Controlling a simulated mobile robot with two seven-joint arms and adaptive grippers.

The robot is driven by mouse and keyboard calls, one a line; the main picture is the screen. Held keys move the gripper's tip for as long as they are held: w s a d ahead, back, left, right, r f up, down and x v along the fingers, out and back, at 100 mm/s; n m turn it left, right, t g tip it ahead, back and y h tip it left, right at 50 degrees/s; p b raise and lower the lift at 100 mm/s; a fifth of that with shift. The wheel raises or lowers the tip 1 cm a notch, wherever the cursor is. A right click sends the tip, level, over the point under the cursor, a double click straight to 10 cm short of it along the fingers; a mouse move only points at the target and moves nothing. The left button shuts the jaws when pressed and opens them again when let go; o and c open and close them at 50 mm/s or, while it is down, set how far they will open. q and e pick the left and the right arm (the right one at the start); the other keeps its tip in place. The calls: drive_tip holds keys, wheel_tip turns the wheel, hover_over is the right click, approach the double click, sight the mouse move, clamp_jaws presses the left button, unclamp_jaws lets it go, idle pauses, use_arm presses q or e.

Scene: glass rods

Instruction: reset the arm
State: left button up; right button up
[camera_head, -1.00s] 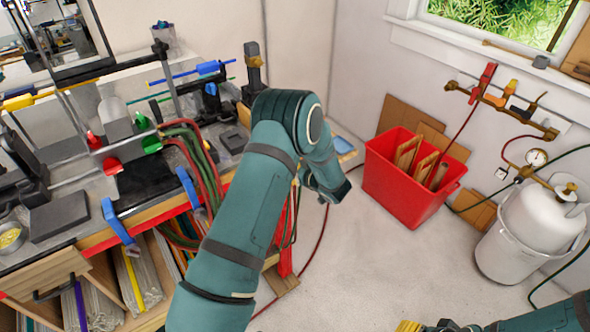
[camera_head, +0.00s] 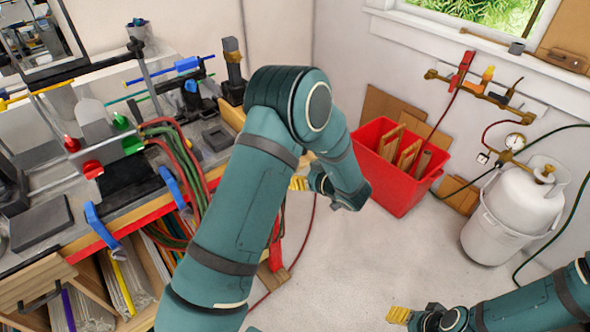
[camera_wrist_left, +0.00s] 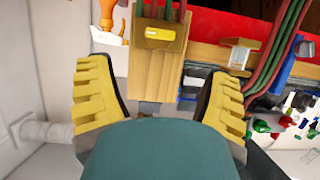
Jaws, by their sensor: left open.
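My left arm (camera_head: 230,220) reaches up from the bottom of the head view and bends down at its elbow. My left gripper (camera_head: 299,183) is mostly hidden behind the forearm, with a yellow fingertip showing. In the left wrist view my left gripper (camera_wrist_left: 160,80) has its two yellow ridged fingers spread wide, with nothing held between them. A wooden panel (camera_wrist_left: 158,60) of the bench shows behind the gap. My right gripper (camera_head: 398,315) shows at the lower right, with a yellow fingertip; its opening cannot be made out.
A workbench (camera_head: 140,212) with rods, hoses and clamps stands left of my left arm. A red bin (camera_head: 400,190) with wooden pieces stands beyond my left forearm. A white gas tank (camera_head: 505,220) stands at right. The floor (camera_head: 350,260) between the arms is clear.

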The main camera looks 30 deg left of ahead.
use_arm(q)
drive_tip(key=shift+d, duration=0.1)
idle(0.5)
drive_tip(key=s+d+f+m+t+h+b, duration=0.1)
drive_tip(key=s+d+f+m+h+b, duration=0.2)
drive_tip(key=f, duration=0.4)
drive_tip(key=s+d+f+m+t+h, duration=0.1)
drive_tip(key=d+f+m+t+h, duration=0.2)
drive_tip(key=f+h, duration=0.35)
drive_tip(key=s+d+f+m+g+h+b, duration=0.1)
drive_tip(key=s+d+f+m+g+h, duration=0.1)
drive_tip(key=s+d, duration=0.3)
drive_tip(key=s+d+f+m+g+h+b, duration=0.2)
drive_tip(key=s+d+f+g+h, duration=0.3)
drive_tip(key=s, duration=0.7)
drive_tip(key=shift+s+d+m, duration=0.35)
drive_tip(key=shift+d+m, duration=0.35)
drive_tip(key=shift+d, duration=0.05)
drive_tip(key=shift+f, duration=0.1)
